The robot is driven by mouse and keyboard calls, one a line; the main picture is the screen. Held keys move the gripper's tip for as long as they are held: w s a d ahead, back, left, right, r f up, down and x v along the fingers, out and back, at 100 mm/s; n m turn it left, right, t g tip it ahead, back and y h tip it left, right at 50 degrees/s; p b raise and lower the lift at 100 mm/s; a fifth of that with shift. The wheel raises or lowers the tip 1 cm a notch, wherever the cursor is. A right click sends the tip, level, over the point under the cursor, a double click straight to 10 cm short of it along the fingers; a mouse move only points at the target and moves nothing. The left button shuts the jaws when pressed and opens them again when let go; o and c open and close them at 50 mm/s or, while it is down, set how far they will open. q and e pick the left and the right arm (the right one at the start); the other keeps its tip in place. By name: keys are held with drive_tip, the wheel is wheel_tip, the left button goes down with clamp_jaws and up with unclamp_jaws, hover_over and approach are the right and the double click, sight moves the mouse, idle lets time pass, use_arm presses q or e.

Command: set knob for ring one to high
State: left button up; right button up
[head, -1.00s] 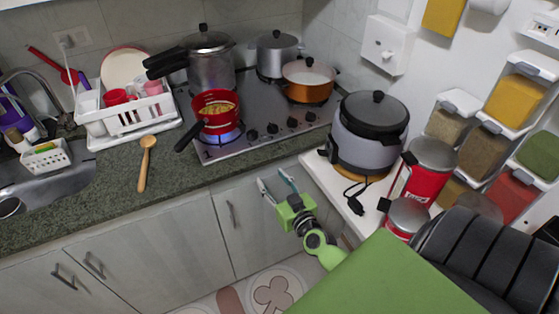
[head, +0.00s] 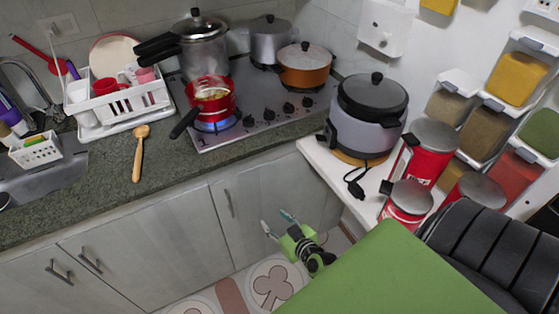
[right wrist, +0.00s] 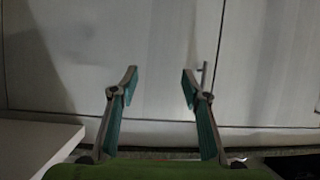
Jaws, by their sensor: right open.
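The cooktop (head: 262,90) is set in the counter, with several dark knobs along its front edge. The leftmost knob is at the front left (head: 248,121); others follow to its right (head: 268,115), and the rightmost is (head: 307,102). No labels are legible, so I cannot tell which knob is for ring one. A blue flame (head: 216,125) burns under the red pot (head: 211,99). My right gripper (head: 276,222) is open and empty, below counter height and in front of the cabinet doors, well apart from the knobs. In the right wrist view its fingers (right wrist: 160,76) are spread. My left gripper is out of view.
The counter (head: 110,185) has a wooden spoon (head: 138,155) and dish rack (head: 120,105). A pressure cooker (head: 205,48) and an orange pot (head: 304,68) stand on the cooktop. A rice cooker (head: 365,118) and red canisters (head: 428,152) stand on the white shelf at right. Cabinet doors (head: 150,232) are shut.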

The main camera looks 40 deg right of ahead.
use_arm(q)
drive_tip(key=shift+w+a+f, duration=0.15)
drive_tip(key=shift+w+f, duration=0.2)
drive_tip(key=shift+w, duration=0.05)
use_arm(e)
drive_tip(key=s+a+f+g, duration=0.1)
drive_tip(key=s+f, duration=0.2)
drive_tip(key=f, duration=0.2)
drive_tip(key=shift+a+f, duration=0.15)
drive_tip(key=shift+f, duration=0.1)
drive_tip(key=shift+w+r, duration=0.1)
